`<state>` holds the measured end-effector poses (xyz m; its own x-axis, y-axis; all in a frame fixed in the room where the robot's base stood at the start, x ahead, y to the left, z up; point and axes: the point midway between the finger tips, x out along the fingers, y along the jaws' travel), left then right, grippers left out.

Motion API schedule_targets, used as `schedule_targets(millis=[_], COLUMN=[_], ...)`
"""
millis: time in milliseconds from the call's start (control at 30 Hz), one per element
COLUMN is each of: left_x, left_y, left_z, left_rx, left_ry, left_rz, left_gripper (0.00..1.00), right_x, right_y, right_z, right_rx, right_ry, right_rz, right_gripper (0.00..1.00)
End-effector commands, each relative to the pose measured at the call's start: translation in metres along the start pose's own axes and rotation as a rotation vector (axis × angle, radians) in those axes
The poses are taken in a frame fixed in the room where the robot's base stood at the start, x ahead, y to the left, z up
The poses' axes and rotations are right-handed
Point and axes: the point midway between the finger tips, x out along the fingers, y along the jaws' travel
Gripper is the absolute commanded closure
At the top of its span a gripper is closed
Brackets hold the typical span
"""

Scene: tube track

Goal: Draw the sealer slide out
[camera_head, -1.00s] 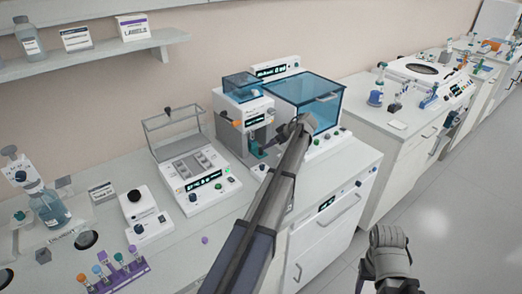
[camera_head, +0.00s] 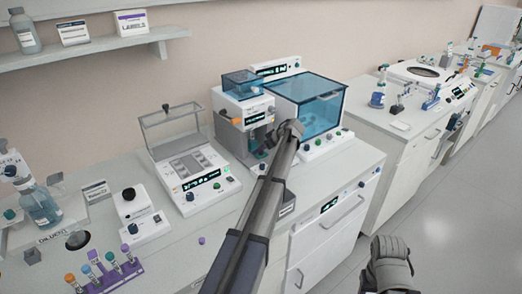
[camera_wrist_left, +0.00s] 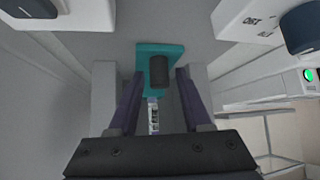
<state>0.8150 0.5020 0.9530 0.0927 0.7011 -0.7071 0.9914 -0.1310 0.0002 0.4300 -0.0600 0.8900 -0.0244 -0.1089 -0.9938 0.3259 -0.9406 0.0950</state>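The sealer (camera_head: 229,118) is the white machine with a small blue-tinted cover, on the bench at the picture's middle. Its teal slide (camera_wrist_left: 172,50) shows in the left wrist view, with a dark upright knob (camera_wrist_left: 158,72) on it. My left gripper (camera_wrist_left: 160,75) is open, with its purple-padded fingers on either side of the knob and visible gaps to it. A small pale labelled item (camera_wrist_left: 153,117) shows lower between the fingers. In the head view my left gripper (camera_head: 262,151) is at the sealer's front and hides the slide. My right gripper (camera_head: 391,262) is low at the right; its fingertips are unclear.
A larger blue-lidded machine (camera_head: 314,100) stands close right of the sealer. A balance-like device (camera_head: 193,172) stands to its left. A rack of capped tubes (camera_head: 108,275) and a bottle (camera_head: 40,205) are at lower left. Open floor lies at the right.

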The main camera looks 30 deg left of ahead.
Motion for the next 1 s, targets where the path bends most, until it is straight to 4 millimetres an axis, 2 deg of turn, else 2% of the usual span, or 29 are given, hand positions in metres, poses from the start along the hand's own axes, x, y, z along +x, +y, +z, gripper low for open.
schedule_targets(millis=[67,400,1000], left_x=[-0.0002,-0.0002,-0.0002], left_y=[0.0,0.0,0.0], left_z=[0.0002,0.0003,0.0003], left_rx=[0.0,0.0,0.0], left_ry=[0.0,0.0,0.0], left_rz=[0.0,0.0,0.0], left_gripper=[0.61,1.0,1.0], right_x=[0.0,0.0,0.0001], right_y=[0.0,0.0,0.0], right_z=[0.0,0.0,0.0], right_rx=[0.0,0.0,0.0], right_ry=[0.0,0.0,0.0], right_rz=[0.0,0.0,0.0], right_gripper=[0.43,0.43,0.43])
